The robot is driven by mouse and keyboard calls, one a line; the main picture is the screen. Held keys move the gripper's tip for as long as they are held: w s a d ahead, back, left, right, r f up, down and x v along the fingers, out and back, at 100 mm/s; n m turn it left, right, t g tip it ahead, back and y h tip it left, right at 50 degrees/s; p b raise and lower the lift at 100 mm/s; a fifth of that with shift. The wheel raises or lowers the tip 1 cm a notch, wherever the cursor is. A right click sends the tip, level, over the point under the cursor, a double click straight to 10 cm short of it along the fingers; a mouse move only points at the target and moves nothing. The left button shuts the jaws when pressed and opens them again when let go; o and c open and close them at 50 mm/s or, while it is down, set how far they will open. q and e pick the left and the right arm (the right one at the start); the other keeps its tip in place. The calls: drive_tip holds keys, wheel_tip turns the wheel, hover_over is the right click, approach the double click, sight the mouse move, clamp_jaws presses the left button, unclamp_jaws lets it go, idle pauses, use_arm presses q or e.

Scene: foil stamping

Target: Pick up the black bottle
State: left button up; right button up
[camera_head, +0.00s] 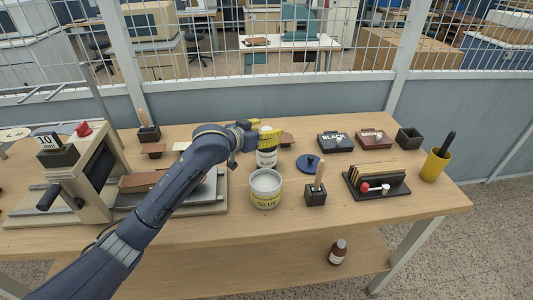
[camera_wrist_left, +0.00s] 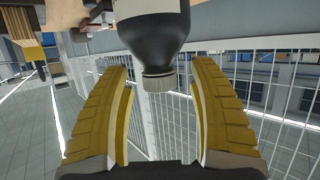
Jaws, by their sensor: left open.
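The black bottle (camera_head: 266,158) stands upright on the table behind the glue tub, with a pale label and a light cap. In the left wrist view the black bottle (camera_wrist_left: 152,38) appears upside down, its dark shoulder and beige cap pointing down between the fingertips. My left gripper (camera_head: 262,133), with yellow fingers, is at the bottle's upper part in the head view. In the left wrist view the left gripper (camera_wrist_left: 160,68) is open, with a gap on both sides of the cap. The fingers partly hide the bottle's top in the head view. My right gripper is not in view.
The glue tub (camera_head: 265,190) is just in front of the bottle. A blue round lid (camera_head: 310,162) and a brush holder (camera_head: 316,196) are to the right. A stamping press (camera_head: 90,175) fills the left. Black and brown boxes (camera_head: 335,142) sit at the back.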

use_arm(q)
drive_tip(key=shift+w+d+f, duration=0.1)
drive_tip(key=shift+w+d, duration=0.1)
clamp_jaws()
idle(0.5)
